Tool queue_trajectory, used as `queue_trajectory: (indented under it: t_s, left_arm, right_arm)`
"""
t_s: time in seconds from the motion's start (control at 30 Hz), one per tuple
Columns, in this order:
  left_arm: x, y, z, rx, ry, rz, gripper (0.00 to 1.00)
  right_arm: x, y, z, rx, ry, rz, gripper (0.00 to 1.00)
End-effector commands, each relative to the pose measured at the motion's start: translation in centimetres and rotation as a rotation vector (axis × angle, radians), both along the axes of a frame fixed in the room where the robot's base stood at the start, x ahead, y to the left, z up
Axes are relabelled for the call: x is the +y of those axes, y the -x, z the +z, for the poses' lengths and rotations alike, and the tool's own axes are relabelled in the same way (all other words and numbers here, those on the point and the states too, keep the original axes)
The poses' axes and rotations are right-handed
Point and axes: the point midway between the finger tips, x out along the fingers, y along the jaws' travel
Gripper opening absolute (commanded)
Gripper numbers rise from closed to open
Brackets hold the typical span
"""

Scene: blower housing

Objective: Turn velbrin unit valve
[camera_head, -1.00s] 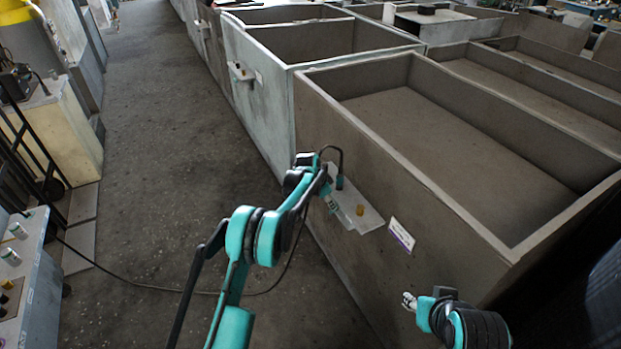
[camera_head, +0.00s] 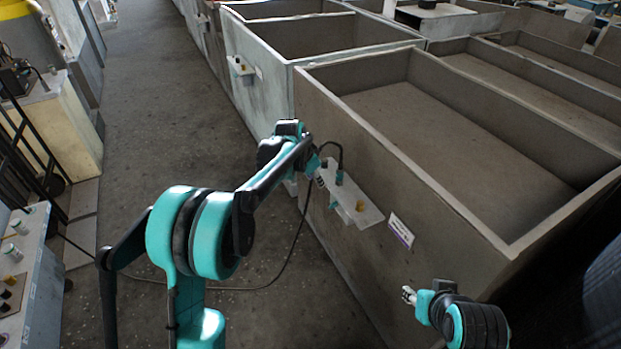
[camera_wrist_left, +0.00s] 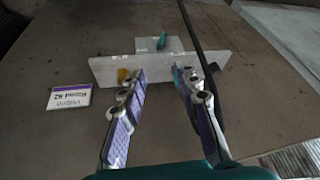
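A pale grey panel (camera_head: 346,196) sticks out from the side of the near brown tank. It also shows in the left wrist view (camera_wrist_left: 110,72). A teal piece (camera_wrist_left: 162,40) stands on the panel's small back plate. My left gripper (camera_wrist_left: 164,80) is open and apparently empty, its fingers pointing at the panel; the right-hand finger partly hides teal behind it. My right gripper (camera_head: 408,296) hangs away from the panel; its finger opening is unclear.
A white label (camera_head: 401,230) with a purple strip is on the brown tank (camera_head: 450,260) beside the panel. A pale tank (camera_head: 262,100) farther back has a similar fitting (camera_head: 240,67). A cable lies on the aisle floor (camera_head: 160,150). Equipment lines the left side.

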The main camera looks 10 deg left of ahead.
Motion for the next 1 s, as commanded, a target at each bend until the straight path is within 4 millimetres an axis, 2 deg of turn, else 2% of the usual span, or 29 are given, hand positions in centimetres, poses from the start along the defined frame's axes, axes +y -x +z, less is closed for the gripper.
queue_trajectory:
  t_s: [0.1, 0.3, 0.73, 0.87, 1.0]
  left_arm:
    - [0.4, 1.4, 1.3, -0.004, 0.004, 0.029, 0.32]
    - [0.7, 2.6, 2.5, -0.010, 0.007, 0.058, 0.32]
    - [0.7, 2.6, 2.3, -0.013, 0.004, 0.058, 0.32]
    - [-0.1, 0.5, -0.6, -0.043, -0.033, 0.013, 0.32]
    - [-2.0, -3.3, -6.9, -0.112, -0.117, -0.090, 0.32]
  right_arm:
    - [0.0, 0.0, -0.1, 0.000, 0.000, 0.000, 0.40]
    - [0.0, 0.0, -0.1, 0.000, 0.000, 0.000, 0.40]
    - [0.0, 0.0, -0.1, 0.000, 0.000, 0.000, 0.40]
    - [0.0, 0.0, 0.0, 0.000, 0.000, 0.000, 0.40]
    - [0.0, 0.0, 0.2, 0.000, 0.000, 0.000, 0.40]
